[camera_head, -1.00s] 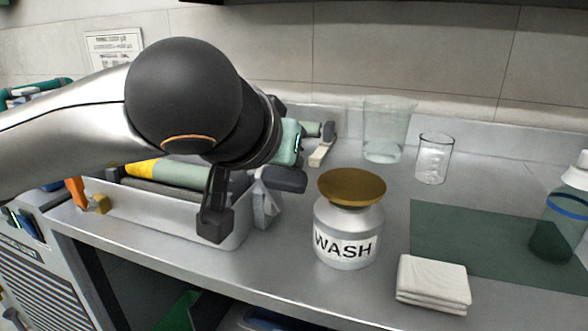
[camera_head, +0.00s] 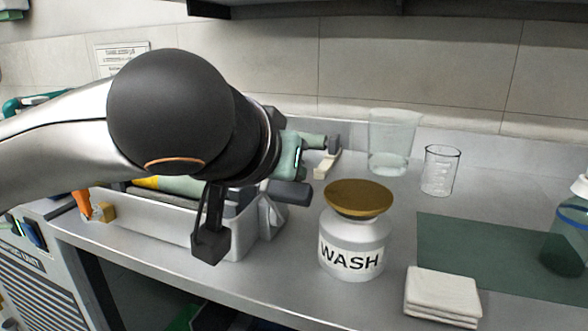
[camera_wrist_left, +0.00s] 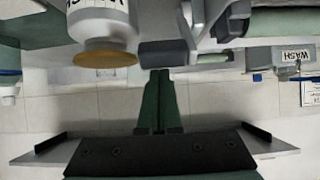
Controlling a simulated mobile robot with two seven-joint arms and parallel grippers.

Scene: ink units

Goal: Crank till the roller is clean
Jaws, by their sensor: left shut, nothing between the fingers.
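A pale green roller with a yellow band (camera_head: 150,183) lies in a light grey tray (camera_head: 140,222), mostly hidden behind my left arm. A crank with a dark grey handle (camera_head: 290,194) sticks out at the tray's right end, pointing toward the jar. In the left wrist view the handle (camera_wrist_left: 170,53) lies just beyond the tips of my left gripper (camera_wrist_left: 160,74). Its dark green fingers are shut together and empty, close to the handle; I cannot tell whether they touch it. How clean the roller is cannot be seen.
A white WASH jar with a gold lid (camera_head: 354,243) stands right of the handle. A clear tub (camera_head: 392,145) and glass beaker (camera_head: 440,172) stand behind it. Folded white cloths (camera_head: 442,295) lie at front right, next to a dark green mat (camera_head: 490,258).

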